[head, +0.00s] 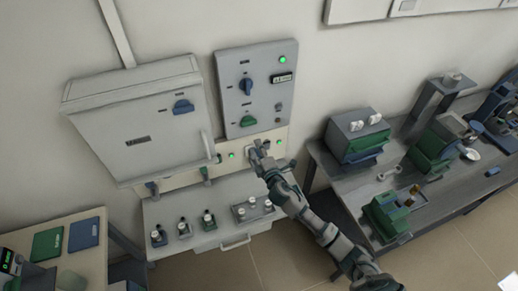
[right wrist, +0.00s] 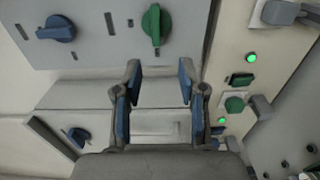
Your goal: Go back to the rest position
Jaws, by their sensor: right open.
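My right gripper (head: 260,150) is in front of the lower control strip, below the grey control box, in the head view. In the right wrist view its two fingers (right wrist: 160,85) are apart with nothing between them. The control box (head: 262,95) carries a blue knob (head: 245,86) and a green knob (head: 248,121). The right wrist view also shows the green knob (right wrist: 155,25) and the blue knob (right wrist: 57,29), beyond the fingertips and apart from them. My left gripper is not in view.
A grey furnace cabinet (head: 145,120) hangs at the left. Below the strip, a bench (head: 205,240) holds several small items. A workbench with green and blue devices (head: 390,215) stands at the right. Green lights (right wrist: 251,58) glow on the strip. Open floor (head: 260,270) lies in front.

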